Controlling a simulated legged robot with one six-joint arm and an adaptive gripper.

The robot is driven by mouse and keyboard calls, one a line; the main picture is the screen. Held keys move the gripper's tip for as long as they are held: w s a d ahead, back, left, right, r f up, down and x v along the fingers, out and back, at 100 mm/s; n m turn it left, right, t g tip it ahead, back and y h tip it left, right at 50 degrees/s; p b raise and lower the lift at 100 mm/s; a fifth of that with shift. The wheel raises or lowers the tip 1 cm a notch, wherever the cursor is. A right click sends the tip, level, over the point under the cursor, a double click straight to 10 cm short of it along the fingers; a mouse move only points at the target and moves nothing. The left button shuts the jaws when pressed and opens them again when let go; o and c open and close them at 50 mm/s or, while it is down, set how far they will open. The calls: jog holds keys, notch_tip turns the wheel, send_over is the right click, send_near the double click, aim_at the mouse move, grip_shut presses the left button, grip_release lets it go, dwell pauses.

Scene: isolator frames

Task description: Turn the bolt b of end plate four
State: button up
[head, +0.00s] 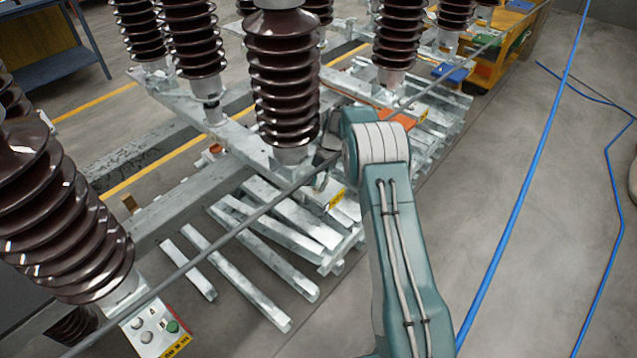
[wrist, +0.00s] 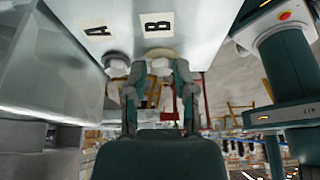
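In the wrist view my gripper (wrist: 158,82) is open, its two fingers apart. Bolt b (wrist: 160,54), a pale round head under the label B, sits at the fingertips, roughly between them. Whether the fingers touch it I cannot tell. The grey end plate (wrist: 190,25) carries the labels A and B. A second pale bolt (wrist: 115,62) sits under label A, left of the left finger. In the head view my arm reaches to the base of the middle brown insulator, where the gripper and bolt are mostly hidden. The plate's number is not readable.
Brown ribbed insulators (head: 283,80) stand close around my arm on metal frames. Another plate (head: 150,330) with A and B marks and a green bolt is at lower left. Blue cables (head: 540,160) lie across the floor at right, which is otherwise mostly clear.

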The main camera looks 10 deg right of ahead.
jog(key=shift+o, duration=1)
jog(key=v, duration=1.2)
